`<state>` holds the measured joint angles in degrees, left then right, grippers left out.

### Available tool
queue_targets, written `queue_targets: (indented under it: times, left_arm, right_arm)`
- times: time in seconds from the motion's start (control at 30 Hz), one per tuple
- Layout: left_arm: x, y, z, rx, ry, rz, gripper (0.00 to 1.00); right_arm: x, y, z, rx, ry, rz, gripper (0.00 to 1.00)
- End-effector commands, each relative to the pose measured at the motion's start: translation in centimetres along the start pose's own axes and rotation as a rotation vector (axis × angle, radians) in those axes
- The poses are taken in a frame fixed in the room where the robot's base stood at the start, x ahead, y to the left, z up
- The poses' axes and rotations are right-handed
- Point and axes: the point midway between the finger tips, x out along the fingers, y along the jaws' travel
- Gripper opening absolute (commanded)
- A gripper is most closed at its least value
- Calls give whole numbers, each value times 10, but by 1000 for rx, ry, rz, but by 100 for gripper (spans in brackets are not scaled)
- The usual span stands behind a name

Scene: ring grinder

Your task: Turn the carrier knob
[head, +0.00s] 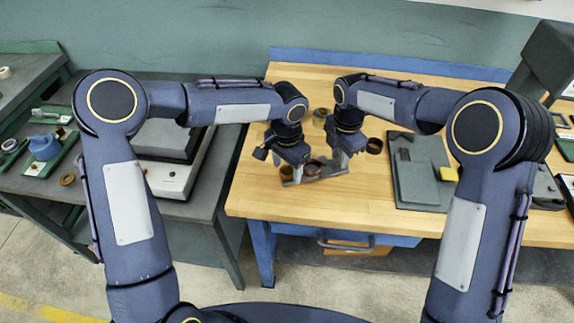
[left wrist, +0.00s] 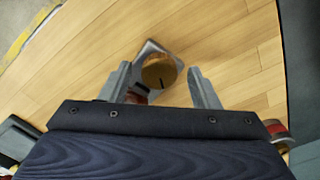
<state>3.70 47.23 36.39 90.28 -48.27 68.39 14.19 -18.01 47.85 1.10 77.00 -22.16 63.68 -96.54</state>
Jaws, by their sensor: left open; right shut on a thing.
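The carrier (head: 318,171), a low grey metal piece with a round reddish-brown part, lies on the wooden table between my two grippers. In the left wrist view, its grey end (left wrist: 150,47) and a round brass knob (left wrist: 158,71) with a dark mark show between the fingers. My left gripper (head: 296,173) is open above that end, with one finger on each side of the knob and gaps visible. My right gripper (head: 340,164) is shut at the carrier's right end and appears to hold it; its fingertips are hard to make out.
A grey bench (head: 215,185) with a machine stands left. Bare wood (head: 265,205) is free in front of the carrier.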

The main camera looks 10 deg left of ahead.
Motion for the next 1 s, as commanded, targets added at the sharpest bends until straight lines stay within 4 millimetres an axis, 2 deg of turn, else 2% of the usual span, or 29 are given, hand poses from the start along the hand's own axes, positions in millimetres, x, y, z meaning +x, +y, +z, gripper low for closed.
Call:
queue_targets:
  times: [0.17,0.5,0.53,0.77,1.0]
  left_arm:
    - [0,0,0,0,0,0,56]
    - [0,0,0,-1,-1,0,13]
    - [0,0,0,-1,-1,0,11]
    - [-1,0,0,20,0,0,11]
    - [-1,0,0,131,-1,-2,11]
  right_arm:
    - [0,0,0,0,0,1,0]
    - [0,0,0,0,0,1,0]
    - [0,0,0,-1,0,1,0]
    - [0,0,0,-1,0,1,0]
    - [0,0,0,-1,0,0,0]
